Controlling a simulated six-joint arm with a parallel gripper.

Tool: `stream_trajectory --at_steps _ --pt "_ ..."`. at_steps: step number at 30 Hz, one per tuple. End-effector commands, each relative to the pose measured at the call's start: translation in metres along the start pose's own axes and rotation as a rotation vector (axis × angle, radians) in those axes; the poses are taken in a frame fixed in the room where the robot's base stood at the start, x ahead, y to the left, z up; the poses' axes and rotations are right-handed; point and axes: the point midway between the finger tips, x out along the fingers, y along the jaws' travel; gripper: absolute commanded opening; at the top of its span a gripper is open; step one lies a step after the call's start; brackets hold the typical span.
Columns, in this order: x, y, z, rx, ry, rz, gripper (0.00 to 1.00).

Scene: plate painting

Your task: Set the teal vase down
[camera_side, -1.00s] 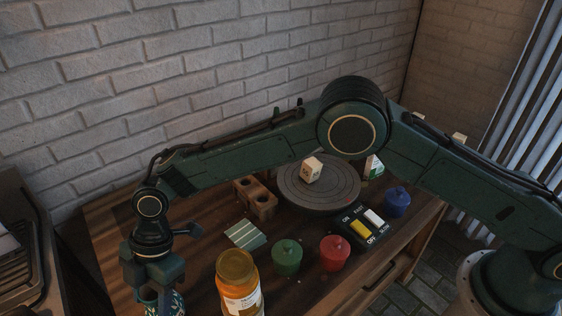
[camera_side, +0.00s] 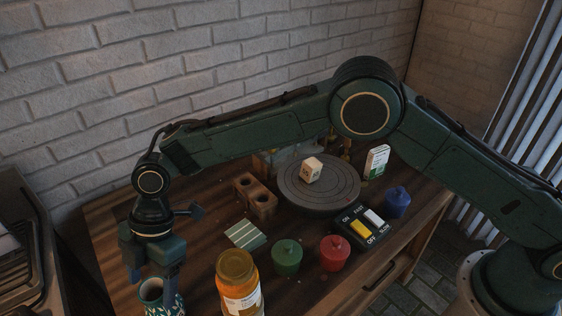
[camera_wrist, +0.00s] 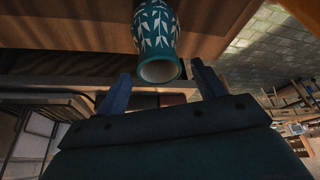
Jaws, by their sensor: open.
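The teal vase (camera_side: 153,293) stands at the table's front left in the side view, its pale open mouth up and its lower part cut off by the picture edge. In the wrist view the teal vase (camera_wrist: 155,32) shows white leaf patterns and its round mouth facing the camera. My gripper (camera_side: 152,279) is just above the vase in the side view, fingers pointing down. In the wrist view my gripper (camera_wrist: 160,82) has its two fingers spread apart, with the vase's mouth beyond and between them. Nothing is held.
An orange jar (camera_side: 238,285) stands close to the right of the vase. Green (camera_side: 287,258) and red (camera_side: 335,253) lidded pots, a striped tile (camera_side: 245,235) and a wooden holder (camera_side: 255,198) lie farther back. A turntable (camera_side: 345,195) carries a pale cube (camera_side: 311,170).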

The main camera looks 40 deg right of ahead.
Motion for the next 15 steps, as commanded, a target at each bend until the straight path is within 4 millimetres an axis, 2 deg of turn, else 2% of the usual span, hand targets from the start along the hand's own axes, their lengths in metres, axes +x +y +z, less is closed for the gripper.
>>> stream_trajectory --at_steps 6,15 --pt "-0.038 0.001 0.000 0.001 0.001 0.004 0.69" --pt "-0.075 0.000 0.000 0.001 0.001 0.001 0.69"
